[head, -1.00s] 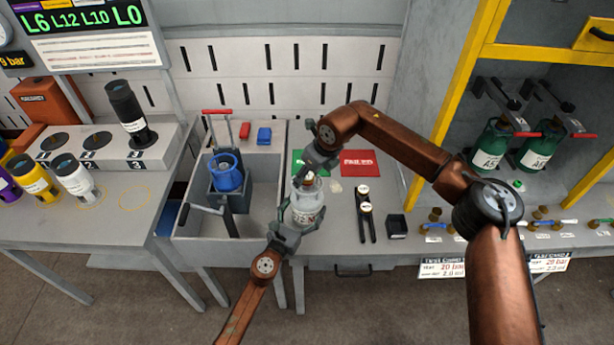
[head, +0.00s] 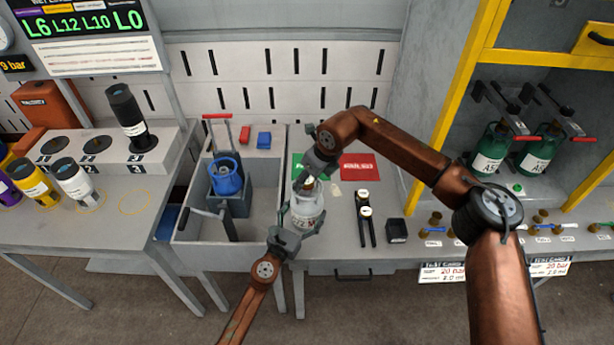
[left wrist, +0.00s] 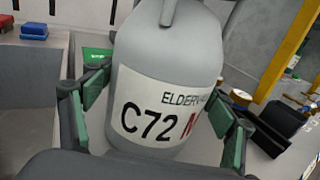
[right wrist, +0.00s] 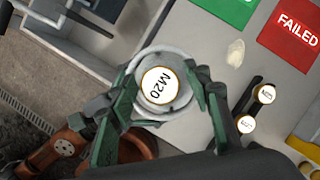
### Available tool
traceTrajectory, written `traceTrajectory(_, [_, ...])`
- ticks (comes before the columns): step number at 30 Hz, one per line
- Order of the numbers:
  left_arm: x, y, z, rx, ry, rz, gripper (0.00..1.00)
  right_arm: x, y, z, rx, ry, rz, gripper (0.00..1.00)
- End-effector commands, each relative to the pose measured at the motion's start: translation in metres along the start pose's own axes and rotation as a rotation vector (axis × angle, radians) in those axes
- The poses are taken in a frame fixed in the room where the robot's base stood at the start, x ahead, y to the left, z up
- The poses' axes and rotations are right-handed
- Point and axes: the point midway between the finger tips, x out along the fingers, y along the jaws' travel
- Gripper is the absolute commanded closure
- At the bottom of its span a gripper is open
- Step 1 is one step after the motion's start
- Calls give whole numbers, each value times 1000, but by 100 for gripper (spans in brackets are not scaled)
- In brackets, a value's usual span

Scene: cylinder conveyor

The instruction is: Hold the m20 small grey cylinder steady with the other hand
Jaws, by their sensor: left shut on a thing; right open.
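The small grey cylinder (head: 307,212) stands upright on the bench in front of me. Its label reads "C72" in the left wrist view (left wrist: 152,112). My left gripper (head: 302,226) is shut on its body from the near side, with green-padded fingers on both sides of it in the left wrist view (left wrist: 160,112). My right gripper (head: 312,178) is above the cylinder's top, pointing down. In the right wrist view its fingers (right wrist: 170,95) are open on either side of a round cap marked "M20" (right wrist: 159,86). Contact with the top cannot be told.
Green and red "FAILED" (head: 360,167) mats lie behind the cylinder. Two white-capped fittings (head: 364,212) and a dark box (head: 397,230) stand to its right. Green cylinders (head: 490,148) stand in the yellow-framed cabinet.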

Motion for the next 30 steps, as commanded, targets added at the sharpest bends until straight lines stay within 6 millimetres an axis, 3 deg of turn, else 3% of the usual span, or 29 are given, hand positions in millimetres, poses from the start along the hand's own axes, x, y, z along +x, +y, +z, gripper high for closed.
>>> traceTrajectory(17, [0,0,1,0,-2,0,51,10,0,-6,0,5,1,55])
traceTrajectory(30, [0,0,1,0,-1,0,51,6,0,-2,0,0,0,55])
